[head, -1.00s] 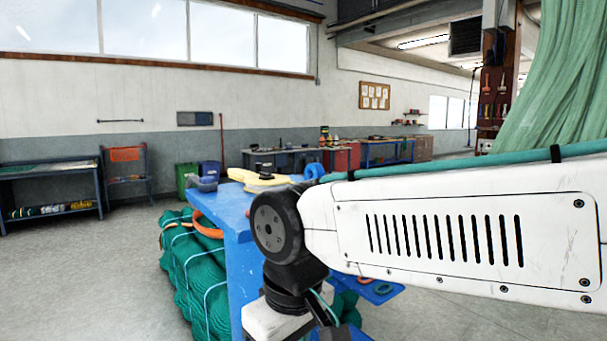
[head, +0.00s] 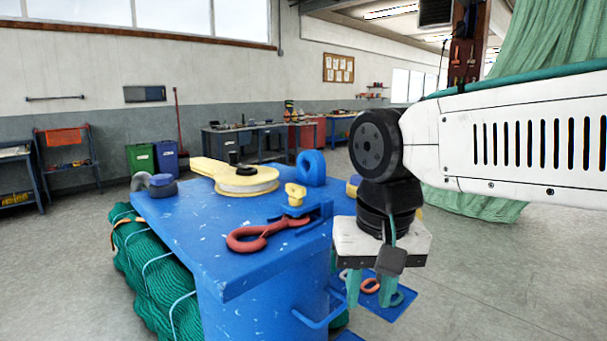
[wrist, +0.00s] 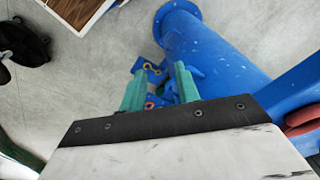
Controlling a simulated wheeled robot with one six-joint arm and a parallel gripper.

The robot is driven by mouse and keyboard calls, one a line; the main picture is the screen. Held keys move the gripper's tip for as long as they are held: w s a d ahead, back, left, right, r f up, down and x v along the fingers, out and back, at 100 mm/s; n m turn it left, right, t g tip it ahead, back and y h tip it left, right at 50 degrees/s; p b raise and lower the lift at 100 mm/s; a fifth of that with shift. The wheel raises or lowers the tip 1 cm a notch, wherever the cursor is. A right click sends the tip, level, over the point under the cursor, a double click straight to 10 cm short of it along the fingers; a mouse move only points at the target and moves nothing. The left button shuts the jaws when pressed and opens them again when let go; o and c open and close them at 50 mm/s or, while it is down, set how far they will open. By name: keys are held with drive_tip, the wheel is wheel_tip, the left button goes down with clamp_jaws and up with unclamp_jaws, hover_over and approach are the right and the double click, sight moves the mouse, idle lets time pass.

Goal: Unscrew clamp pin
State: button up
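On the blue bench (head: 180,215) in the head view, a yellow wing-shaped pin head (head: 295,193) stands above a blue clamp (head: 318,215) near the bench's right edge. A red shackle-like piece (head: 262,236) lies at the clamp. The pin's shaft is hidden. My gripper (head: 370,290) hangs to the right of the clamp, beyond the bench edge, with its green fingers pointing down. In the wrist view my gripper (wrist: 158,80) has its fingers apart with nothing between them. A red piece (wrist: 304,122) shows at that view's right edge. My gripper is not touching the pin.
A small blue side tray (head: 345,307) with several rings lies below my gripper. A yellow sheave block (head: 240,178) and a blue ring (head: 311,168) stand farther back on the bench. Bundled green net (head: 150,275) lies at its left. Open floor is to the right.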

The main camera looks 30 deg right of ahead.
sight(293, 185)
drive_tip(key=w+a+r+m, duration=0.1)
drive_tip(key=w+r+m, duration=0.5)
drive_tip(key=m, duration=0.3)
drive_tip(key=w+r+m, duration=0.6)
drive_tip(key=m, duration=0.3)
drive_tip(key=w+a+r+m+g, duration=0.1)
drive_tip(key=w+r+m, duration=0.5)
drive_tip(key=m, duration=0.3)
drive_tip(key=shift+w+a+r, duration=0.25)
drive_tip(key=shift+a+r, duration=0.1)
drive_tip(key=shift+r, duration=0.05)
drive_tip(key=shift+w+m, duration=0.15)
drive_tip(key=shift+m, duration=0.15)
drive_tip(key=shift+f, duration=0.45)
wheel_tip(293, 185, down, 7)
drive_tip(key=shift+r, duration=0.15)
clamp_jaws()
